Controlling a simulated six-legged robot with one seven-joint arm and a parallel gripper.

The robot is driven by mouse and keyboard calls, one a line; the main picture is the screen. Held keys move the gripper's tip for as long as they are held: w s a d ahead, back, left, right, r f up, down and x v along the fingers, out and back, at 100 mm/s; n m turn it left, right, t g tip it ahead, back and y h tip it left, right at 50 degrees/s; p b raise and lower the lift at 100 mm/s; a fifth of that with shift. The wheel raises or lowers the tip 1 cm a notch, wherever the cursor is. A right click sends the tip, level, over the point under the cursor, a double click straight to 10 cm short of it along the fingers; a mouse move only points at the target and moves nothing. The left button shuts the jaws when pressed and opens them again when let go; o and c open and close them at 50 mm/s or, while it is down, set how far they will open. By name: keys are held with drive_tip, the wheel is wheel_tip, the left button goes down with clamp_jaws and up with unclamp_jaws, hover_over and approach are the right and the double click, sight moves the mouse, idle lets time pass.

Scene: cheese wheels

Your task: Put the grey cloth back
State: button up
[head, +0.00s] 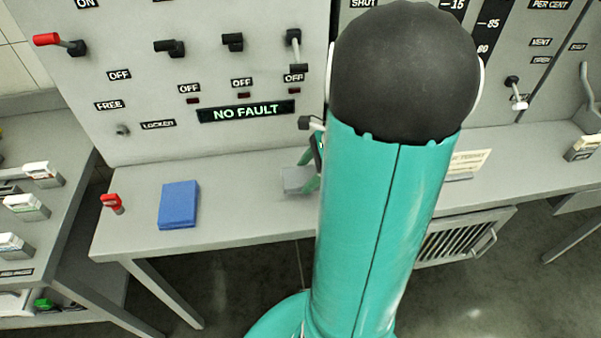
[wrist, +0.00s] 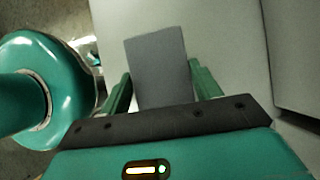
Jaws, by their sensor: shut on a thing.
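The grey cloth (wrist: 157,62) is a flat, folded rectangle held between the two green fingers of my gripper (wrist: 160,80) in the wrist view. In the head view the cloth (head: 295,180) shows as a small grey block at the bench, left of my arm. My gripper (head: 311,170) is shut on it, but my arm hides most of the gripper there. The cloth is over or on the grey bench top (head: 250,200); I cannot tell whether it touches. A folded blue cloth (head: 179,205) lies on the bench to the left.
A control panel (head: 215,60) with levers, switches and a NO FAULT display (head: 246,112) stands behind the bench. A red-handled item (head: 112,203) is at the bench's left end. The bench between the blue cloth and my gripper is clear.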

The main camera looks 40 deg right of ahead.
sight(307, 180)
drive_tip(key=shift+w+d+f, duration=0.2)
drive_tip(key=shift+d+f, duration=0.05)
drive_tip(key=shift+f, duration=0.2)
drive_tip(key=shift+w+f, duration=0.1)
drive_tip(key=shift+f, duration=1.45)
drive_tip(key=shift+f, duration=0.15)
drive_tip(key=o, duration=1)
